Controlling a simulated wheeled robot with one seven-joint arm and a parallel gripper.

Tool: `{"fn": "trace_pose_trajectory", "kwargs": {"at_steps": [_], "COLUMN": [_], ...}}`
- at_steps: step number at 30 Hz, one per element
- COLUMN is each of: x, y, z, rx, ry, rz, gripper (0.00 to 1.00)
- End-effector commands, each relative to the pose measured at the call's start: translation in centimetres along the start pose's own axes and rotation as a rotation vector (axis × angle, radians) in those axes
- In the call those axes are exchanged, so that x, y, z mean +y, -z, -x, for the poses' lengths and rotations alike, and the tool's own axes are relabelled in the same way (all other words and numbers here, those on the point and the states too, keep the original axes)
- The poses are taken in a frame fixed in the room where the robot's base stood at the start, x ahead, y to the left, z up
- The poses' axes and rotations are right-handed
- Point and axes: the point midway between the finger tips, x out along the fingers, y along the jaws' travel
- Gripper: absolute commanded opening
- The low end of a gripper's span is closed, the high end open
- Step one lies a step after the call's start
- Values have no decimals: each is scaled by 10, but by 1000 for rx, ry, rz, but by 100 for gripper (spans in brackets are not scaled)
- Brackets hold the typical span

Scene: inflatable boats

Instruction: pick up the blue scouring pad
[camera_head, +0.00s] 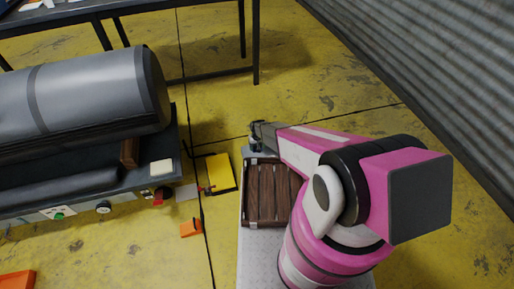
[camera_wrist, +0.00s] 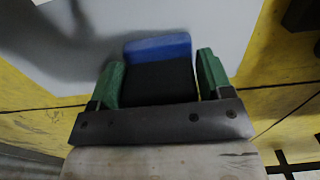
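In the wrist view, the blue scouring pad (camera_wrist: 158,48) shows as a blue strip at the far end of a dark block between my fingers. I cannot tell whether that dark block is part of the pad. My gripper (camera_wrist: 160,75) has green fingertips set wide apart, one on each side, with a thin light gap beside the right one. A pale grey surface lies beyond the pad. In the head view, my gripper (camera_head: 262,132) is low at the far end of a grey platform; I cannot make out the pad there.
A brown wooden crate (camera_head: 272,195) sits on the grey platform (camera_head: 262,262) just nearer than my gripper. A yellow flat item (camera_head: 220,172) and a small orange item (camera_head: 190,228) lie to the left. A bench with a large grey roll (camera_head: 85,95) stands farther left. Yellow floor (camera_head: 340,110) is clear beyond.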

Motion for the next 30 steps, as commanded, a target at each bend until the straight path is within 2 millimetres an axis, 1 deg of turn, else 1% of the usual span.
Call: {"fn": "trace_pose_trajectory", "kwargs": {"at_steps": [1,2,3,14,17,20,24,26,30], "x": [0,0,0,0,0,0,0,-13,-43], "y": [0,0,0,0,0,-1,-2,1,5], "z": [0,0,0,3,10,21,45,50,68], "rx": [0,0,0,0,1,1,1,1,1], "ry": [0,0,0,0,0,0,0,0,0], "rz": [0,0,0,0,0,0,0,4,4], "gripper": [57,47,44,44,44,44,44,44,44]}}
